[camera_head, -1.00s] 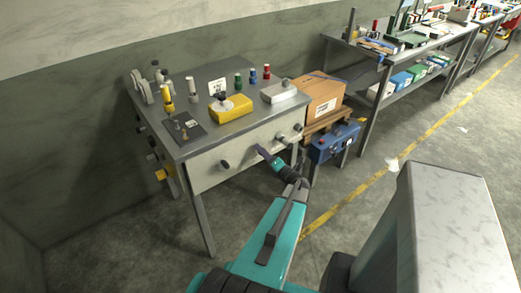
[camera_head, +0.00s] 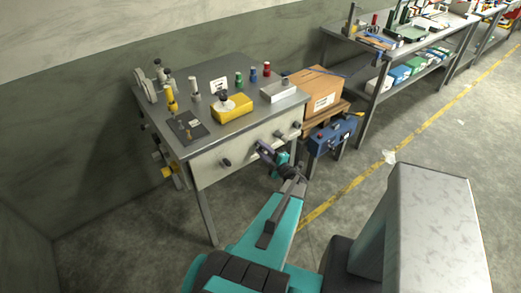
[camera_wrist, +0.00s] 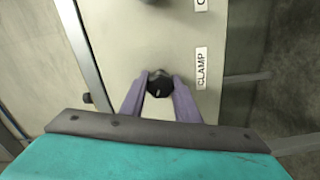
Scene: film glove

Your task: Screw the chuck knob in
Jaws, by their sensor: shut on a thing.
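A pale panel (camera_head: 208,172) on the bench front carries several dark knobs. In the wrist view, my gripper (camera_wrist: 160,88) has its two purple fingers closed on either side of a black round knob (camera_wrist: 160,82). A label reading CLAMP (camera_wrist: 201,69) is beside this knob. Another dark knob (camera_wrist: 157,2) is cut off at the top edge, beside a label (camera_wrist: 201,4) showing only a C. I cannot read which knob is marked chuck.
The metal bench top (camera_head: 205,85) holds a yellow box (camera_head: 232,108), a grey box (camera_head: 278,91) and several coloured handles. A cardboard box (camera_head: 318,90) and a blue unit (camera_head: 331,135) stand right of the bench. Floor in front is free.

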